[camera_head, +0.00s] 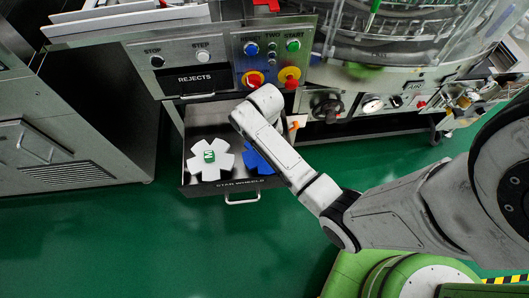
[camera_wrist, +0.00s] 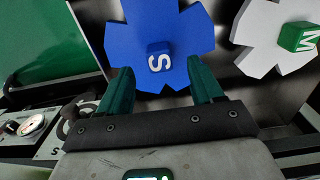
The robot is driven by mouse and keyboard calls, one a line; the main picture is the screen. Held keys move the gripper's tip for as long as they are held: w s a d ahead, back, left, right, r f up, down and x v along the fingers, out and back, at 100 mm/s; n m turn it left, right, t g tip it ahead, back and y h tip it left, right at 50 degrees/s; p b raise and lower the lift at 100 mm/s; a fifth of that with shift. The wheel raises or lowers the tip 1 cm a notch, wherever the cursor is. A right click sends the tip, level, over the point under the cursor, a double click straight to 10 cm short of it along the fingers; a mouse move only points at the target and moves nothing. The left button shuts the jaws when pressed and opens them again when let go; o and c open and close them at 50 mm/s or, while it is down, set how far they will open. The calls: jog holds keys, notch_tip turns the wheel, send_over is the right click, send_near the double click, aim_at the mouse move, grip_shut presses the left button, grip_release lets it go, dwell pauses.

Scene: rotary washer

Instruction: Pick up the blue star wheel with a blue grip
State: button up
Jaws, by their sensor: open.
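The blue star wheel (camera_wrist: 140,38) lies in the open drawer (camera_head: 196,134) labelled "STAR WHEELS". In the wrist view its blue grip (camera_wrist: 159,57), marked "S", stands up near its middle. In the head view the blue star wheel (camera_head: 254,158) is partly hidden by my arm. My gripper (camera_wrist: 162,80) is open, with its two green fingers on either side of the blue grip in the picture. The grip appears between or just beyond the fingertips; I cannot tell the remaining depth. Nothing is held. In the head view the fingers are hidden behind my arm.
A white star wheel (camera_head: 197,157) with a green grip (camera_head: 209,156) marked "M" lies beside the blue one, to its left. A control panel (camera_head: 272,58) with buttons and the rejects slot stand behind the drawer. Green floor (camera_head: 130,235) is free in front.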

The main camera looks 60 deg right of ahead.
jog(key=shift+w+d+f+b, duration=0.15)
jog(key=shift+f+b, duration=0.15)
jog(key=shift+f, duration=1.1)
jog(key=shift+s+d+f+b, duration=0.1)
jog(key=shift+f+b, duration=0.15)
jog(key=shift+f, duration=1.1)
jog(key=shift+w, duration=0.1)
grip_shut()
